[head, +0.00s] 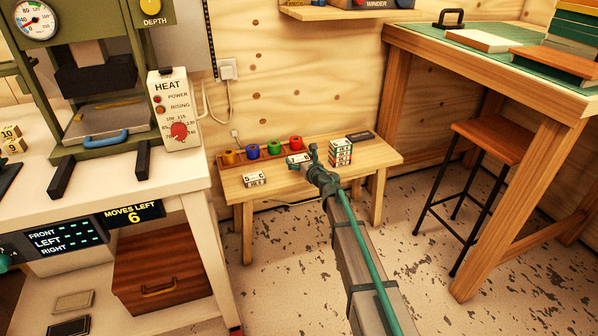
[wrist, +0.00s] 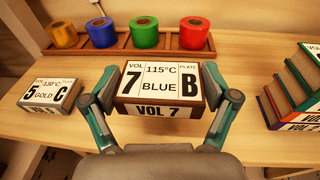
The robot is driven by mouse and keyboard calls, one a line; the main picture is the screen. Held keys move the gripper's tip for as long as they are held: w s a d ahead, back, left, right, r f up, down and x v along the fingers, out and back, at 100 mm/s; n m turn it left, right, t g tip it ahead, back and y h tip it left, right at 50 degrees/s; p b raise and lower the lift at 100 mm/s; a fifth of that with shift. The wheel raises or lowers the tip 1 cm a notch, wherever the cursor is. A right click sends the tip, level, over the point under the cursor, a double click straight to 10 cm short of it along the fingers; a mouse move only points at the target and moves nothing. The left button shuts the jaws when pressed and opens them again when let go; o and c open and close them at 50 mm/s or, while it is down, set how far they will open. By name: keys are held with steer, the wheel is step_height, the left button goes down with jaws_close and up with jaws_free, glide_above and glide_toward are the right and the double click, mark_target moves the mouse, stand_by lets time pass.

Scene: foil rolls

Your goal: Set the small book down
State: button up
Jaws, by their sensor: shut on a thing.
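The small book (wrist: 160,88) reads "VOL 7, 115°C, BLUE, PLATE B", with a white label on top and a brown edge. My gripper (wrist: 159,92) is shut on it, one finger at each short side. The book is about level, with its spine towards the wrist camera. In the head view, the small book (head: 298,158) shows just beyond my gripper (head: 308,163), over the low wooden bench (head: 235,190). I cannot tell whether its underside touches the bench.
A rack of yellow, blue, green and red foil rolls (wrist: 145,31) stands just behind the book. The Vol 5 gold book (wrist: 50,95) lies to the left. A stack of books (head: 340,152) stands to the right. Bare bench lies between.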

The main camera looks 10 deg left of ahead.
steer(key=f+b, duration=0.1)
steer(key=w+f+b, duration=0.1)
steer(key=f, duration=0.2)
steer(key=shift+w+a+f+b, duration=0.15)
steer(key=shift+w+a+b, duration=0.1)
steer(key=shift+b, duration=0.15)
steer(key=shift+f, duration=0.3)
steer(key=shift+f+b, duration=0.15)
steer(key=shift+b, duration=0.15)
steer(key=o, duration=1)
